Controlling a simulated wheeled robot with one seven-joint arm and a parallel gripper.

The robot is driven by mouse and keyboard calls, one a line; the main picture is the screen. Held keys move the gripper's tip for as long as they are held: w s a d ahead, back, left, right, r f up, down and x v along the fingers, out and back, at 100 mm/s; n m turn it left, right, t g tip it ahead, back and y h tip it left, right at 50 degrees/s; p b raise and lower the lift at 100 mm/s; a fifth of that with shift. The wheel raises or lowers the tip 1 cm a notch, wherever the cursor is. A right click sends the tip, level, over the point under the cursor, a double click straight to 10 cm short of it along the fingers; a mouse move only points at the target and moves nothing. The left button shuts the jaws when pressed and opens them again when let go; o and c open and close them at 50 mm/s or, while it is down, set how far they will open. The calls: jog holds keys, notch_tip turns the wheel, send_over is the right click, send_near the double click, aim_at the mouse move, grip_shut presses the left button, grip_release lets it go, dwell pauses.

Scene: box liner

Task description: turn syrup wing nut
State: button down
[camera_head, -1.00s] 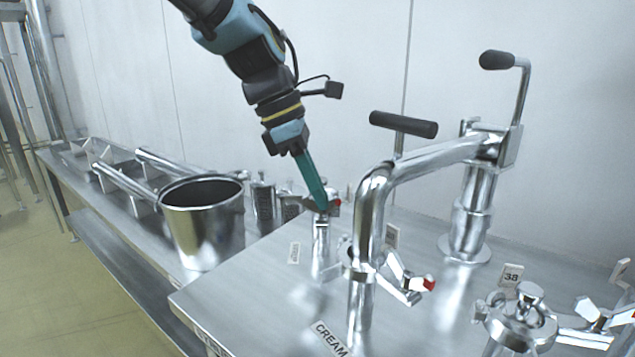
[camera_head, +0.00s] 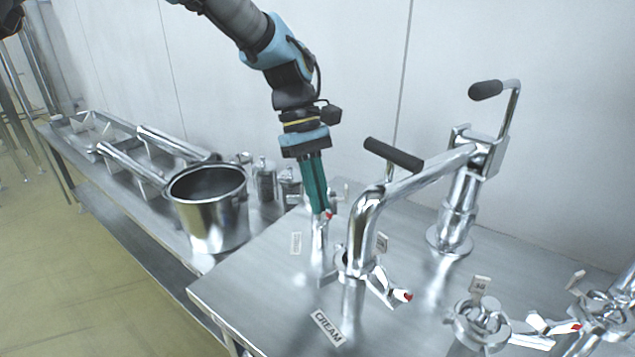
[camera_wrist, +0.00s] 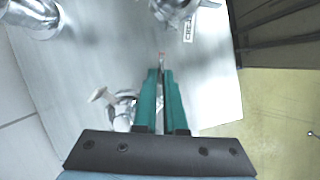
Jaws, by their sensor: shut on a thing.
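My gripper (camera_head: 322,211) points down over a small steel clamp fitting (camera_head: 320,240) at the back left of the steel table. Its green fingers are shut on the wing nut (camera_head: 328,216), whose red tip shows at the fingertips. In the wrist view the fingers (camera_wrist: 161,70) are close together, with the red tip (camera_wrist: 162,55) just past them. Part of the steel fitting (camera_wrist: 122,105) shows left of the fingers. The fingers hide most of the nut. A small label (camera_head: 296,243) beside the fitting is too small to read.
A bent steel pipe (camera_head: 362,215) with a red-tipped wing nut (camera_head: 403,295) stands close in front, by the CREAM label (camera_head: 327,328). A steel pot (camera_head: 208,212) stands at left. More clamps (camera_head: 478,322) lie at lower right.

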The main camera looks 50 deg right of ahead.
jog(key=m+p, duration=0.1)
jog(key=m+y+p, duration=0.1)
jog(key=m, duration=0.1)
jog(key=shift+s+d+r+t, duration=0.1)
jog(key=shift+d+r+t, duration=0.05)
jog(key=shift+t, duration=0.15)
jog(key=shift+m+t+y+p, duration=0.5)
jog(key=shift+m+y+p, duration=0.1)
jog(key=shift+m, duration=1.1)
jog(key=c, duration=1)
grip_release()
jog(key=b+v, duration=0.2)
jog(key=v, duration=0.8)
jog(key=shift+d+r+b, duration=0.1)
jog(key=shift+r+b, duration=0.2)
jog(key=shift+b, duration=0.05)
